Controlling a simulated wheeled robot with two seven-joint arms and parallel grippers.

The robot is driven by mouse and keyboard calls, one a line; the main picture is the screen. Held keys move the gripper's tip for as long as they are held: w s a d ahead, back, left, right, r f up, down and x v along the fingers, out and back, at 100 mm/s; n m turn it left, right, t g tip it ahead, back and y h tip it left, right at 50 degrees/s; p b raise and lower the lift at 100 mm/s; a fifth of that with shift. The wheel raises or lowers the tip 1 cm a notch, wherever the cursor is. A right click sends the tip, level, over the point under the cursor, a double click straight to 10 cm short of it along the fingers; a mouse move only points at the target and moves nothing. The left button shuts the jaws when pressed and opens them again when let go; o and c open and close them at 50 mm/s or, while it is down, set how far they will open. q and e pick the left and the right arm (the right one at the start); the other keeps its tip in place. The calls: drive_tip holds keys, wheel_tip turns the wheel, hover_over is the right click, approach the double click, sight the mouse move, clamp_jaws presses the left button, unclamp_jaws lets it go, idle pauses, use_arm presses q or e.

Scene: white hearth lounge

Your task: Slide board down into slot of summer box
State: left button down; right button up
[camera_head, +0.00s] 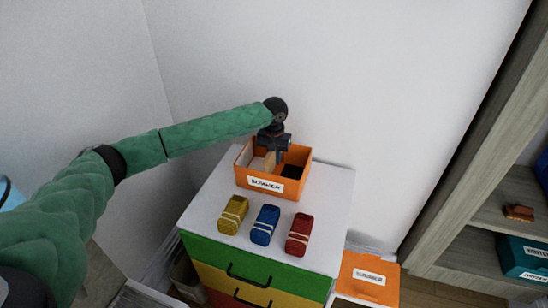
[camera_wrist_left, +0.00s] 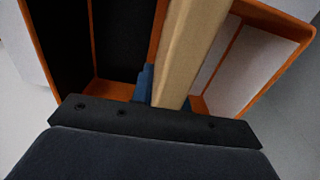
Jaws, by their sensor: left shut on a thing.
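The orange summer box (camera_head: 250,184), with a white label on its front, stands on top of the white cabinet. Its inside is divided, with a dark area on one side and a pale one on the other. My left gripper (camera_head: 273,151) is over the box from above and is shut on the pale wooden board (camera_wrist_left: 192,48). In the left wrist view the board runs between the dark and pale sections, with orange walls (camera_wrist_left: 290,22) around it. The board's far end and the slot are hard to make out, so I cannot tell how deep it sits. My right gripper is out of view.
A labelled orange box (camera_head: 368,279) is low at the right. Shelves (camera_head: 490,215) stand farther right; walls close off the back.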

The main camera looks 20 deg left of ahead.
use_arm(q)
drive_tip(key=shift+f, duration=1.65)
drive_tip(key=shift+f+b, duration=0.3)
drive_tip(key=shift+f, duration=1.05)
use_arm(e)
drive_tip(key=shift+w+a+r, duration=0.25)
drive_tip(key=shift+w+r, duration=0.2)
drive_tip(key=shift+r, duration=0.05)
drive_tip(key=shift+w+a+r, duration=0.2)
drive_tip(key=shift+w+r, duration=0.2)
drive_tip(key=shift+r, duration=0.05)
use_arm(q)
drive_tip(key=shift+f, duration=0.1)
